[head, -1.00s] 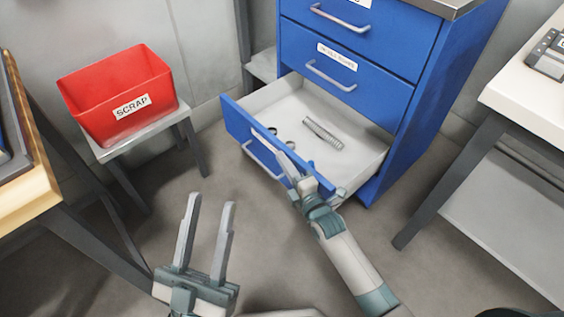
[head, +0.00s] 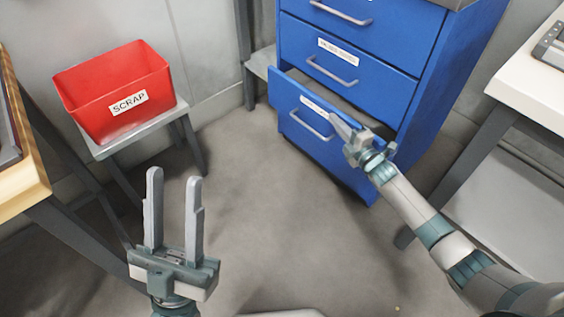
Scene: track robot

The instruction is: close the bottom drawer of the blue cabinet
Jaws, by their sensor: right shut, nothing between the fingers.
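The blue cabinet (head: 432,110) stands at the upper right with its upper drawers flush. The drawer front has a bar handle (head: 312,126) and a white label. My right gripper (head: 343,130) is shut and empty, with its fingers at the drawer front, right of the handle; I cannot tell exact contact. My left gripper (head: 173,200) is open and empty, over the floor at the lower left, away from the cabinet.
A red scrap bin (head: 88,103) stands on a small grey stool (head: 140,134) at the left. A wooden-topped table (head: 28,190) is at the left edge. A white table (head: 535,95) stands at the right, close to my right arm. The floor between is clear.

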